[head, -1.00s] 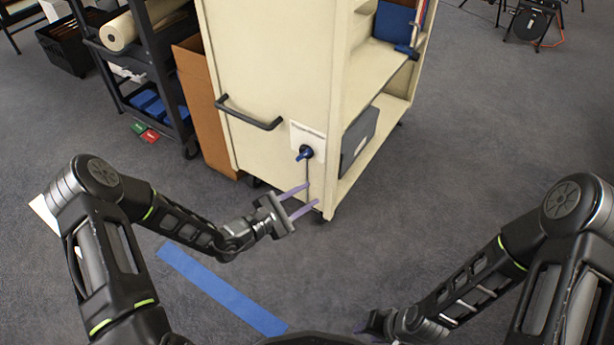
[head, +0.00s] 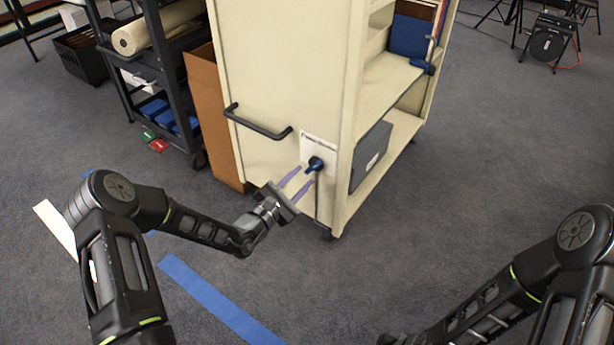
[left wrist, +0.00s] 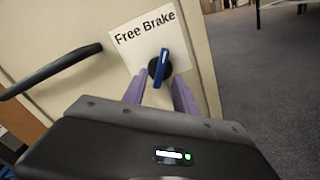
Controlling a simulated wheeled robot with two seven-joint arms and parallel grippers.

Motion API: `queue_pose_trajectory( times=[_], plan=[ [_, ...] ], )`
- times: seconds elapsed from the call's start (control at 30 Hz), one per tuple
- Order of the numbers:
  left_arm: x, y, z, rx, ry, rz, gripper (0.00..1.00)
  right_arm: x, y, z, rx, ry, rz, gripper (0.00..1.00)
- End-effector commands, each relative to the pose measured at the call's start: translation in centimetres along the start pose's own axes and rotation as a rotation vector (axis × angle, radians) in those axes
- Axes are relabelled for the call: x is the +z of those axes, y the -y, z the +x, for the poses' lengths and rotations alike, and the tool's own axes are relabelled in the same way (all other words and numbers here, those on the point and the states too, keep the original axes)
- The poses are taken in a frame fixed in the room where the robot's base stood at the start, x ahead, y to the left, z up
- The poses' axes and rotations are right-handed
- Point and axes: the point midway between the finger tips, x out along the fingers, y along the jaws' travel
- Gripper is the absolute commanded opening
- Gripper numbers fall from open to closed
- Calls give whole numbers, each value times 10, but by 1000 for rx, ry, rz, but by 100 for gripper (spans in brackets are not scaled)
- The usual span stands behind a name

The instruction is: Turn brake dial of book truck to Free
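The cream book truck (head: 285,65) stands ahead of me. Its brake dial (head: 316,163) is a blue lever on a dark round hub, low on the end panel. In the left wrist view the dial (left wrist: 160,68) sits on a white label (left wrist: 136,36) reading "Free Brake". In the left wrist view the fingers reach up on either side below the hub; contact cannot be told. My right gripper is out of view.
A black handle (head: 257,123) sticks out of the truck's end panel, left of the dial. Blue tape (head: 220,300) lies on the grey carpet.

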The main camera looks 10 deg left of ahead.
Motion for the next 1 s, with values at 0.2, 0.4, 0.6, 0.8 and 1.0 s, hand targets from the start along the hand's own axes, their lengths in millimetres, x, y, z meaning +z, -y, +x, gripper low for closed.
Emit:
queue_pose_trajectory(
  times=[0.2,0.4,0.6,0.8,1.0],
  plan=[
    [-1,1,28,0,2,0,35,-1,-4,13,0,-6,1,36],
    [0,0,32,-1,0,-1,35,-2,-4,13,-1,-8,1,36],
    [1,0,32,-1,0,-1,30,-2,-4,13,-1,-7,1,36],
    [0,0,32,-1,0,-1,13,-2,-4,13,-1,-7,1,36],
    [0,0,32,-1,0,-1,0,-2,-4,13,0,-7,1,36]
  ],
)
